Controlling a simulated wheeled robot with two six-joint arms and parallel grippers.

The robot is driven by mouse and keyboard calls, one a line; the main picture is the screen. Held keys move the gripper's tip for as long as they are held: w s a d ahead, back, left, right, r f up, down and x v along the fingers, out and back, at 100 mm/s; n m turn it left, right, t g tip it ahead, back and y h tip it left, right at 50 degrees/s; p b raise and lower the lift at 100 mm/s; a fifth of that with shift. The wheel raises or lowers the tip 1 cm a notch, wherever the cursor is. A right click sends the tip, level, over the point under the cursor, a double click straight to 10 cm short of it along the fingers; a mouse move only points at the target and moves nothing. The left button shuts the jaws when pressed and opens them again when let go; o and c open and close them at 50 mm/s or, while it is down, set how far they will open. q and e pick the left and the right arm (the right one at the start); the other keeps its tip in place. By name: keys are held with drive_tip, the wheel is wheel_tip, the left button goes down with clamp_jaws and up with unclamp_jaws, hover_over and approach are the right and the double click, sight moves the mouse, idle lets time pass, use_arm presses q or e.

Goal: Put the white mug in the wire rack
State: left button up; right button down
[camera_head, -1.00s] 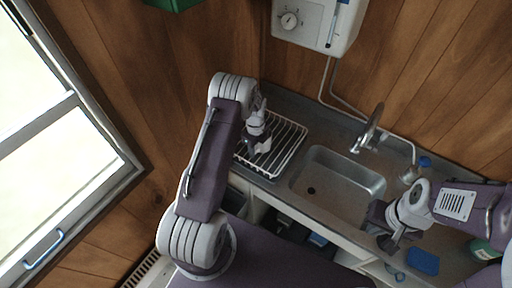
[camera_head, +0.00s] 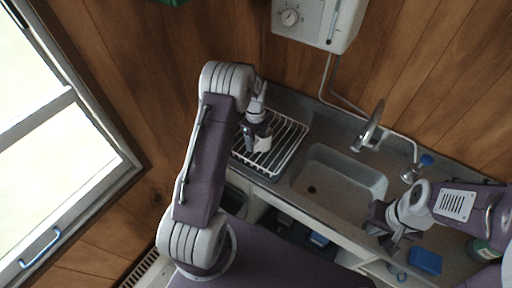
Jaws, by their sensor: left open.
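The wire rack (camera_head: 294,141) stands on the counter left of the sink, with white wires. The white mug (camera_head: 263,144) shows as a small pale shape over the rack's middle, partly hidden by my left gripper. My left gripper (camera_head: 251,143) is open, pointing down over the rack right beside the mug. I cannot tell whether its fingers touch the mug. My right gripper (camera_head: 391,243) is over the counter's front edge, right of the sink, away from the rack. Its fingers are too small to tell open from shut.
The sink (camera_head: 340,175) and tap (camera_head: 371,127) are right of the rack. A blue sponge (camera_head: 425,261) and a green bottle (camera_head: 484,250) lie near my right arm. A wall heater (camera_head: 318,20) hangs above the counter. The window is at the left.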

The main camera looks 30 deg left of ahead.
use_arm(q)
wheel_tip(320, 180, up, 6)
drive_tip(key=shift+s+r+b, duration=0.1)
drive_tip(key=shift+r+b, duration=0.15)
drive_tip(key=shift+b, duration=0.25)
drive_tip(key=shift+s+d+r, duration=0.15)
drive_tip(key=shift+r, duration=0.05)
drive_tip(key=s+d+r+n+t, duration=0.1)
drive_tip(key=s+d+n, duration=0.3)
drive_tip(key=s+n, duration=0.6)
drive_tip(key=s+d+r+n, duration=0.1)
drive_tip(key=s+d+n, duration=0.4)
drive_tip(key=s+n, duration=0.55)
drive_tip(key=f+b, duration=0.2)
drive_tip(key=f, duration=0.1)
drive_tip(key=f+b, duration=0.1)
drive_tip(key=b, duration=0.1)
drive_tip(key=shift+w+a+f, duration=0.2)
drive_tip(key=shift+a+f, duration=0.05)
drive_tip(key=shift+a, duration=0.05)
idle(1.1)
